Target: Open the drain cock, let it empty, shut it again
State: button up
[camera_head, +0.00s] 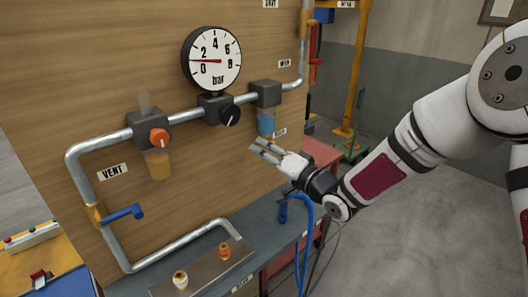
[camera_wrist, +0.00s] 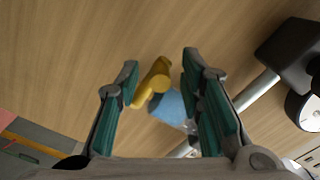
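My gripper (camera_head: 254,146) is open, its two fingers reaching toward the wooden panel just below the blue bowl (camera_head: 266,123) under the right-hand block. In the wrist view the fingertips of my gripper (camera_wrist: 160,64) are apart, with a yellow cock (camera_wrist: 152,84) showing between them. I cannot tell if the fingers touch it. The blue bowl (camera_wrist: 168,106) shows beside the cock, partly behind the right finger. The cock is hard to make out in the head view, and whether it is open or shut is unclear.
An orange knob (camera_head: 159,138), a black knob (camera_head: 230,115) and an amber bowl (camera_head: 158,165) sit left of my gripper. A blue-handled brass valve (camera_head: 121,213) is lower left. Blue hoses (camera_head: 305,238) hang below my gripper.

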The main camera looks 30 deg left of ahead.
jog(key=shift+w+a, duration=0.1)
jog(key=shift+a, duration=0.15)
grip_shut()
jog(key=w+d+f+n+b, duration=0.1)
jog(key=w+f+n+b, duration=0.3)
jog(key=n+b, duration=1.4)
jog(key=b, duration=0.3)
jog(key=shift+w+d+f, duration=0.15)
jog(key=shift+d+f, duration=0.15)
jog(key=shift+f, duration=0.05)
